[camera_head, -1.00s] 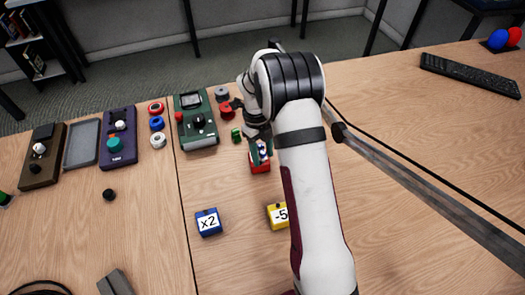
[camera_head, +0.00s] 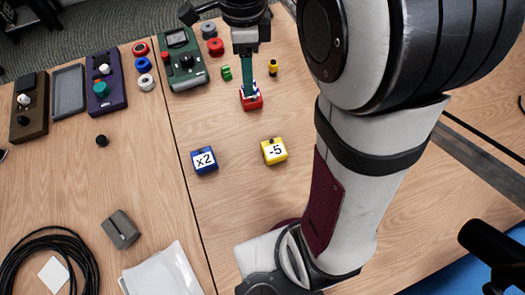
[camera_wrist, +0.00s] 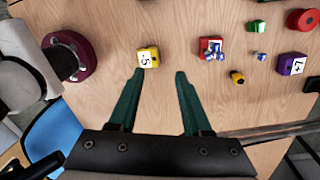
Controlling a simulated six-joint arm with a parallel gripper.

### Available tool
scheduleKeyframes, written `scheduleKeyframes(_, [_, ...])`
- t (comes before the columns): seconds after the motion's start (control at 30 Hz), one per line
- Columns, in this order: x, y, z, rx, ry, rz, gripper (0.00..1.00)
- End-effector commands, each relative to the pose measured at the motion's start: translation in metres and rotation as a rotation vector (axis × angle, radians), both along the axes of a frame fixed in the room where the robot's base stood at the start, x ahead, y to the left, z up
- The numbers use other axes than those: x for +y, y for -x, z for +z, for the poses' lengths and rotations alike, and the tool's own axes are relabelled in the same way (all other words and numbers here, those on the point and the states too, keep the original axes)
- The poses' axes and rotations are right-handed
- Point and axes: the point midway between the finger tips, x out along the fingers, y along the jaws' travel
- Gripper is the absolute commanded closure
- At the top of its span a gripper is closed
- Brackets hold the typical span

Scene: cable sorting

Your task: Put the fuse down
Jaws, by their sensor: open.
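My gripper (camera_head: 248,90) is open. In the wrist view its two teal fingers (camera_wrist: 160,72) stand apart with only bare table between them. No piece is plainly labelled as a fuse. A small yellow-and-black piece (camera_head: 273,67), possibly the fuse, lies on the table right of my gripper; in the wrist view it is right of the fingers (camera_wrist: 237,78). A red block (camera_head: 251,102) with blue and white on top shows just below the fingers in the head view. In the wrist view the red block (camera_wrist: 205,42) is right of the fingers, apart from them.
A yellow "-5" block (camera_head: 274,151) and a blue "x2" block (camera_head: 204,160) stand nearer. A green piece (camera_head: 226,73), a green device (camera_head: 183,62) and a red spool (camera_head: 215,47) are at the back. Bare table lies around the yellow block.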

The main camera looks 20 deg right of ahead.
Motion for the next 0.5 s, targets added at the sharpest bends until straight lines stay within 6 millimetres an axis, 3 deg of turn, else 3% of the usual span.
scheduleKeyframes(0.03, [0.009,0.04,0.01,-0.03,-0.042,0.236,0.51])
scheduleKeyframes(0.1, [0.022,0.095,0.012,-0.074,-0.1,0.599,0.51])
scheduleKeyframes(0.2, [0.035,0.156,-0.001,-0.134,-0.153,1.017,0.51])
scheduleKeyframes(0.33, [0.042,0.195,-0.018,-0.181,-0.18,1.305,0.51])
scheduleKeyframes(0.5, [0.043,0.201,-0.021,-0.188,-0.185,1.363,0.51])
